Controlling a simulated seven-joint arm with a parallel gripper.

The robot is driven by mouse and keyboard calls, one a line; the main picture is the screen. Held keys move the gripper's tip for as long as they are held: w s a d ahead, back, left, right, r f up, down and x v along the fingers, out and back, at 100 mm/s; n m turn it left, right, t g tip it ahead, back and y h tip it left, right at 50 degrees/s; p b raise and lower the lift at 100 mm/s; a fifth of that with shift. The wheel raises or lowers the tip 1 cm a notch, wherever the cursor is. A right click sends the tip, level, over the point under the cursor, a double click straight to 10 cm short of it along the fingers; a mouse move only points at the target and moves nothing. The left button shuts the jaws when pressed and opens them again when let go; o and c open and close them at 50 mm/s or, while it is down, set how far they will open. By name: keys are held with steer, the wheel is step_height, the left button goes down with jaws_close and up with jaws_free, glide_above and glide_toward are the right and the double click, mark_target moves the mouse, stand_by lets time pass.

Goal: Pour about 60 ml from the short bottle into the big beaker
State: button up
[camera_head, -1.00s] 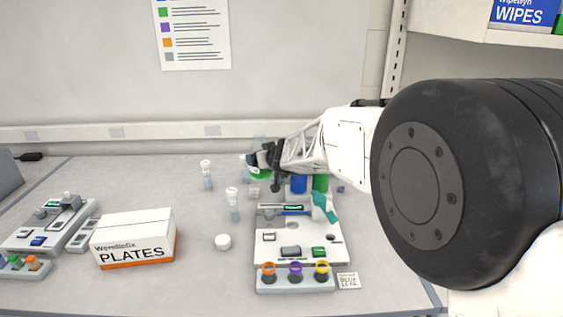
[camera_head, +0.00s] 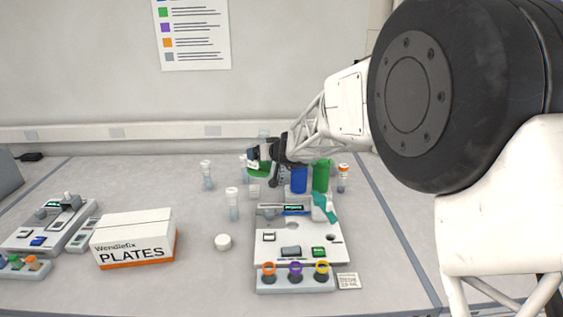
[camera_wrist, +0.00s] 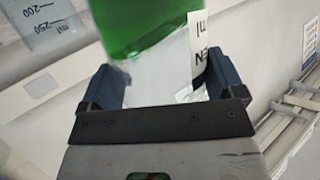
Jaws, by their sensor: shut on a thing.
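My gripper (camera_head: 264,155) is shut on a clear bottle of green liquid, which shows close up in the wrist view (camera_wrist: 150,80) between the two dark fingers. The green liquid (camera_wrist: 140,22) fills the part of the bottle away from the palm, with clear glass nearer the palm. A white label with black print is on its right side. In the head view the gripper covers much of the bottle (camera_head: 259,168); its exact tilt is hard to tell. A clear beaker with 200 and 250 ml marks (camera_wrist: 45,25) is at the wrist view's upper left, apart from the fingers.
A white instrument (camera_head: 275,247) is in front. Bench at far right is clear.

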mark_target(261, 142)
steer(key=shift+w+d+r+m+g, duration=0.1)
steer(key=shift+r+m+g, duration=0.2)
steer(key=shift+r, duration=0.15)
steer(key=shift+w+d+r+m+g+y, duration=0.1)
steer(key=shift+w+d+m+g+y, duration=0.1)
steer(key=shift+m+y, duration=0.15)
steer(key=shift+w+d+r+m+g+y, duration=0.1)
steer(key=shift+m+g+y, duration=0.15)
steer(key=shift+m, duration=0.1)
steer(key=m+g+y, duration=0.1)
steer(key=m, duration=0.1)
steer(key=r+m+g+y, duration=0.1)
steer(key=m+y, duration=0.1)
steer(key=m+g+y, duration=0.1)
steer(key=m, duration=0.1)
steer(key=shift+r, duration=0.4)
steer(key=shift+r+m+g+y, duration=0.25)
steer(key=shift+r+m+y, duration=0.35)
steer(key=shift+m, duration=0.2)
steer(key=shift+d, duration=0.1)
steer(key=shift+s+a, duration=0.65)
steer(key=shift+a, duration=0.05)
stand_by(0.3)
